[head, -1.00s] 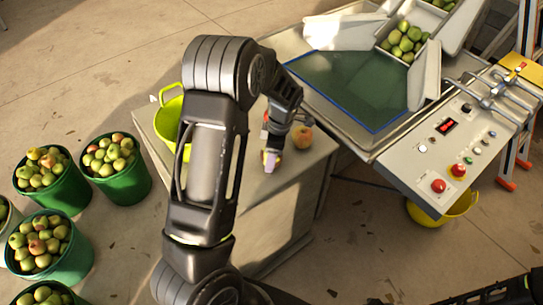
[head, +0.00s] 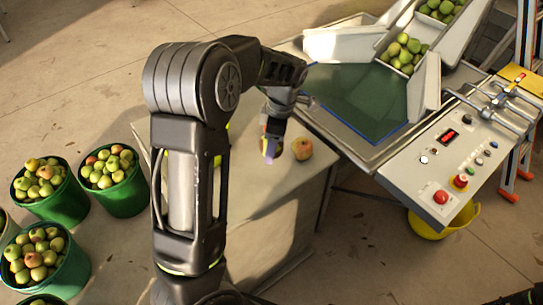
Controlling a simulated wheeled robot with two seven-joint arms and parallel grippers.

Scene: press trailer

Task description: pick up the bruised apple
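A single reddish-yellow apple (head: 303,148) lies on the grey table top (head: 262,190), near its right edge. It is too small here to make out a bruise. My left gripper (head: 271,150) is just left of this apple, pointing down, with a visible gap between them. A purple fingertip shows, with some yellow and red above it. The fingers overlap in this view, so I cannot see whether they are apart or hold anything. My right gripper is out of view; only a dark piece of my right side shows at the bottom right corner.
Green buckets of apples (head: 114,195) stand on the floor at left. A sorting machine with a green bed (head: 360,97) and a control panel (head: 420,180) stands close at right, above a yellow bucket (head: 432,228).

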